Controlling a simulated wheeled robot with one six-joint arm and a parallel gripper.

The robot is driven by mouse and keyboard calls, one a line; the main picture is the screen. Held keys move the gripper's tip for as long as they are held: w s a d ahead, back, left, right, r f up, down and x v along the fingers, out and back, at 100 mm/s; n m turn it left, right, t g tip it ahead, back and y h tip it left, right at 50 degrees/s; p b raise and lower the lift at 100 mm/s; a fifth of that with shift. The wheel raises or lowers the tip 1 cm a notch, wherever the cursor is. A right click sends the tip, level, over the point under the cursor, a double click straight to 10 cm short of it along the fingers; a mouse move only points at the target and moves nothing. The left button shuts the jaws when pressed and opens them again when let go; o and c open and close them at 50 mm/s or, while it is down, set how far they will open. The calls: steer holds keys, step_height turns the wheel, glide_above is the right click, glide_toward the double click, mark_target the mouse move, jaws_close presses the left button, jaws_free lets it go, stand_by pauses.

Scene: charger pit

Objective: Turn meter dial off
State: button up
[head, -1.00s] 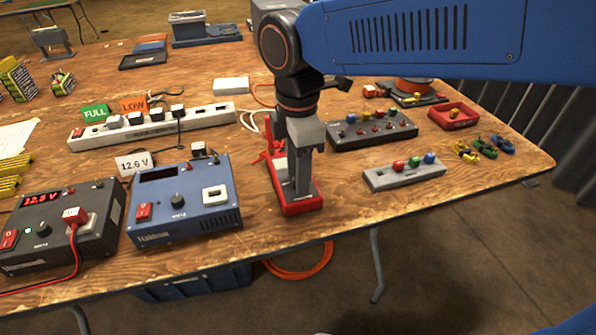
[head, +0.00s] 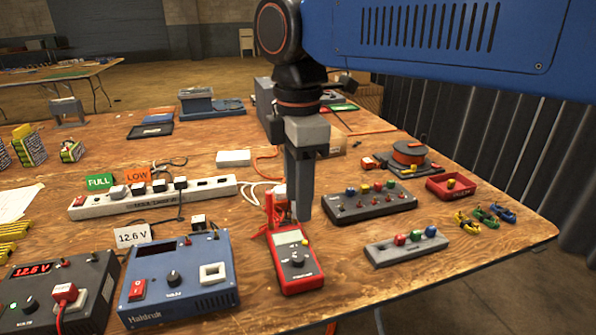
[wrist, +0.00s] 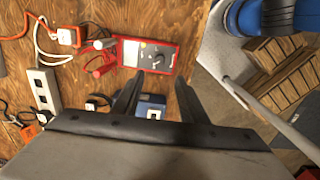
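The red meter (head: 285,278) lies face up near the table's front edge, with a pale display and a dark round dial (head: 297,257). It also shows in the wrist view (wrist: 121,53), with its dial (wrist: 157,59) toward the right end. Where the dial points is too small to tell. My gripper (head: 300,213) hangs above the meter's far end in the head view, apparently clear of it. In the wrist view, my gripper (wrist: 158,76) has two separate fingers with nothing between them, their tips beside the meter's lower edge.
Red leads (head: 268,215) run from the meter's far end. A blue power supply (head: 150,262) stands to its left. A dark switch box (head: 352,208) and a grey block with coloured knobs (head: 385,252) stand to the right. A white power strip (head: 150,199) lies behind.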

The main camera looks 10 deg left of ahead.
steer(key=shift+r, duration=2.1)
steer(key=shift+d, duration=0.1)
steer(key=w+d+f+m+t, duration=0.1)
steer(key=d+f+m, duration=0.25)
steer(key=d, duration=0.35)
steer(key=w+d+f+m+y, duration=0.15)
steer(key=d+m, duration=0.25)
steer(key=d, duration=0.4)
steer(key=w+d+f+m+t, duration=0.1)
steer(key=w+d+f+m, duration=0.2)
steer(key=d, duration=0.4)
steer(key=s+d+f+m+t, duration=0.1)
steer(key=s+d+f+m, duration=0.4)
steer(key=d+f+m, duration=0.2)
steer(key=s+d+f+m+t+h, duration=0.1)
steer(key=s+d+f+m, duration=0.4)
steer(key=d, duration=0.6)
step_height(320, 180, down, 3)
steer(key=shift+d+r+m+t, duration=0.15)
steer(key=shift+m+t, duration=0.25)
steer(key=shift+m, duration=0.55)
steer(key=shift+h, duration=0.25)
